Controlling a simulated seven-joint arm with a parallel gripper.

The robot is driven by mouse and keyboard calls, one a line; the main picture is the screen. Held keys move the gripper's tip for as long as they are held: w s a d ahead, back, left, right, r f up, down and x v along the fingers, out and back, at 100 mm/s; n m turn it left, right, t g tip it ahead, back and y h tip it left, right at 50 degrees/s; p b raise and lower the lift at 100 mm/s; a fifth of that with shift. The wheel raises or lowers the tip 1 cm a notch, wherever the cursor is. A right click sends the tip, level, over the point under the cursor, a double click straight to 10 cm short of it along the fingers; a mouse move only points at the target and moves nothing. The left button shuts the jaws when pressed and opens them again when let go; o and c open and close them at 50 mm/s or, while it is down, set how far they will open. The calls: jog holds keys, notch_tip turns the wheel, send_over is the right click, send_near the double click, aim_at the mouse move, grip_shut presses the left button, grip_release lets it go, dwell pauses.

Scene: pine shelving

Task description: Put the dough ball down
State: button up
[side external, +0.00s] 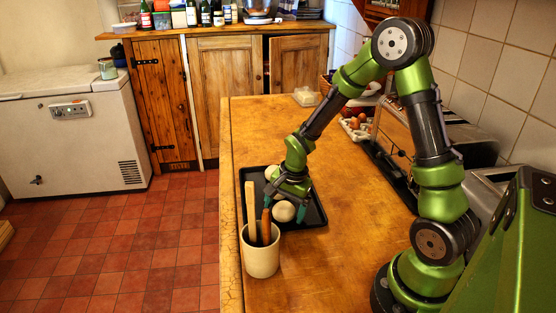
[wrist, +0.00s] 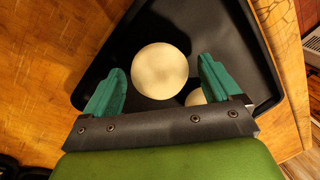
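A black tray (side external: 317,214) lies on the wooden counter and holds two pale dough balls. The nearer dough ball (side external: 283,211) appears to rest on the tray, between my fingertips in the side view. The other dough ball (side external: 272,172) is farther back, partly hidden by my gripper (side external: 285,206). In the wrist view my gripper (wrist: 160,76) is open, with one whole dough ball (wrist: 160,70) between the green fingers and a visible gap on each side. A second dough ball (wrist: 195,97) is mostly hidden beside the right finger.
A cream crock (side external: 262,258) with upright wooden utensils stands close to the tray's near edge. An egg tray (side external: 355,130) and metal appliances line the wall on the right. The counter (side external: 325,265) right of the crock is clear. Its left edge runs close to the tray.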

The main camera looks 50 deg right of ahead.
aim_at(291, 207)
notch_tip(291, 207, up, 11)
jog(key=s, duration=0.2)
jog(key=s+a+r+n+t+y, duration=0.1)
jog(key=s+a+r+n+t, duration=0.4)
jog(key=s+a+r+n, duration=0.4)
notch_tip(291, 207, up, 3)
jog(key=s+n, duration=0.1)
jog(key=n, duration=0.2)
jog(key=shift+s+a+y, duration=0.3)
jog(key=shift+s+a, duration=0.05)
dwell(0.8)
